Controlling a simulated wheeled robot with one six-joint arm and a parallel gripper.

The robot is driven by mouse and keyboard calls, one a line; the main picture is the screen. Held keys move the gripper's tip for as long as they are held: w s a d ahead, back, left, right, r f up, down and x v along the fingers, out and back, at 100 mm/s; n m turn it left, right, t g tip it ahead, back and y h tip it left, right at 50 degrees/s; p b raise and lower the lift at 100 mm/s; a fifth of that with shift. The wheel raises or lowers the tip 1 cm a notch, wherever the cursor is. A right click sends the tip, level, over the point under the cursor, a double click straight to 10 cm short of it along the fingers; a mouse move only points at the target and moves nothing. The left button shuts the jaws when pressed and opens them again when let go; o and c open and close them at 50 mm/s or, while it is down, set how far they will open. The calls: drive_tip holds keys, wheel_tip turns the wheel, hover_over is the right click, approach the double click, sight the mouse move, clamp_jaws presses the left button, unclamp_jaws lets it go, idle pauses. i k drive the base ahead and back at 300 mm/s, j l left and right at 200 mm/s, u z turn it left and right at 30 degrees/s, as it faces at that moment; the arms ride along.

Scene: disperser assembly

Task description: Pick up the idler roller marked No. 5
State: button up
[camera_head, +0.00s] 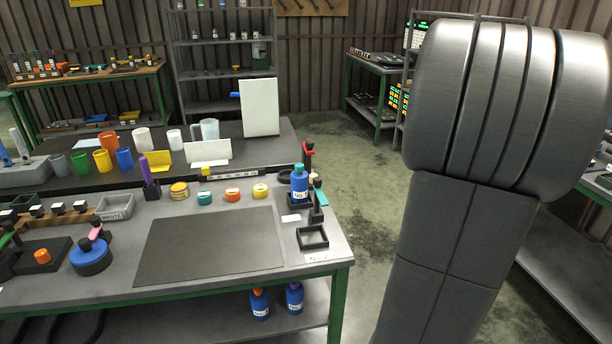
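I cannot make out a roller marked No. 5; the labels are too small to read. Short round labelled pieces stand in a row behind the dark mat: a yellow one with dark bands (179,190), a teal one (204,198), an orange one (232,195) and a yellow one (260,191). I cannot tell whether any is an idler roller. Black pieces with white labels (57,208) sit on a brown wooden strip at the left. My grey arm fills the right side, apart from the bench in the picture. My gripper is not in view.
The dark mat (210,245) on the front bench is bare. A blue bottle (299,185) and black square frame (312,237) stand right of it, a waste tray (115,207) and blue round piece (91,257) left. Cups stand behind. Floor (365,190) right of the bench is clear.

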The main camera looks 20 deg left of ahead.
sight(300, 184)
drive_tip(key=i+u, duration=0.75)
drive_tip(key=u, duration=0.95)
